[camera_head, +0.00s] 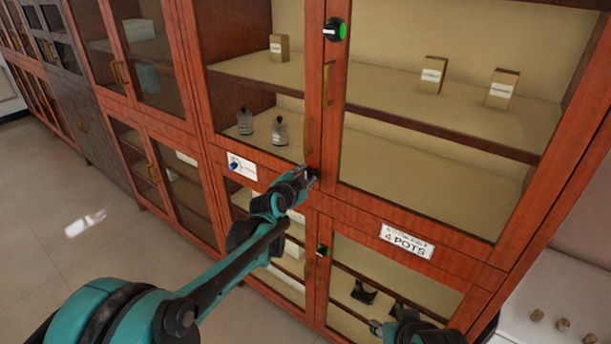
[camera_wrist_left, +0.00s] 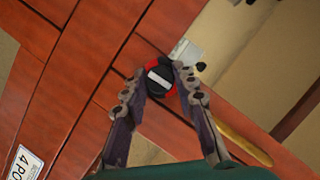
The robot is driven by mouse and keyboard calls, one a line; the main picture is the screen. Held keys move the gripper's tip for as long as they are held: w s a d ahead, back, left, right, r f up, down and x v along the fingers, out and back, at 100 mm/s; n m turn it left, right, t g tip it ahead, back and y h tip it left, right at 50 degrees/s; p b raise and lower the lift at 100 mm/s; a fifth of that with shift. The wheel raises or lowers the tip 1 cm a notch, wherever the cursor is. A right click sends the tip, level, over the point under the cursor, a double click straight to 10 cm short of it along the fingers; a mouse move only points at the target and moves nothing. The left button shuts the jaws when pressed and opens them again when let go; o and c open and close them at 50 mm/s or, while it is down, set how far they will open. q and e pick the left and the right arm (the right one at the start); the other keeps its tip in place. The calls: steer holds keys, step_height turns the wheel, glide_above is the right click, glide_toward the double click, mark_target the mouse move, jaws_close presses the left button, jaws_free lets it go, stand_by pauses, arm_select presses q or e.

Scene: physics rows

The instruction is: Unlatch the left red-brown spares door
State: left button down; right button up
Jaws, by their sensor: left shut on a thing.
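The left red-brown spares door (camera_head: 314,80) is a glazed wooden door and stands closed. A black latch knob with a red ring and a white bar (camera_wrist_left: 160,80) sits on its frame; in the head view only a bit of red shows past my gripper. My left gripper (camera_head: 308,174) reaches the lower part of the door frame. In the left wrist view its two fingers (camera_wrist_left: 157,84) are on either side of the knob, shut on it. My right gripper (camera_head: 385,327) is low at the bottom edge, partly cut off; its jaws are unclear.
Knobs with green rings sit above (camera_head: 335,30) and below (camera_head: 322,250). A brass handle (camera_wrist_left: 238,143) runs near the red-ringed knob. A "4 POTS" label (camera_head: 407,240) is on the rail. Bottles (camera_head: 280,131) and small boxes (camera_head: 433,75) stand behind glass. The floor at left is clear.

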arm_select(q)
steer(key=shift+r+n+g+h+p, duration=0.15)
steer(key=shift+n+g+h+p, duration=0.15)
steer(key=shift+n+g+p, duration=0.3)
steer(key=shift+a+n+g+h+p, duration=0.1)
steer(key=shift+n+g+h+p, duration=0.25)
steer(key=shift+n+p, duration=0.55)
steer(key=shift+n+g+h+p, duration=0.35)
steer(key=shift+n+h, duration=0.2)
steer(key=shift+n, duration=0.45)
steer(key=shift+w+a+n+g+h+p, duration=0.1)
steer(key=shift+n+g+h+p, duration=0.25)
steer(key=shift+n+h, duration=0.4)
steer(key=n+g+h, duration=0.1)
steer(key=n, duration=0.1)
steer(key=shift+n, duration=0.35)
steer(key=shift+f+n+g+h, duration=0.25)
steer(key=shift+n+h, duration=0.6)
steer(key=shift+n, duration=0.45)
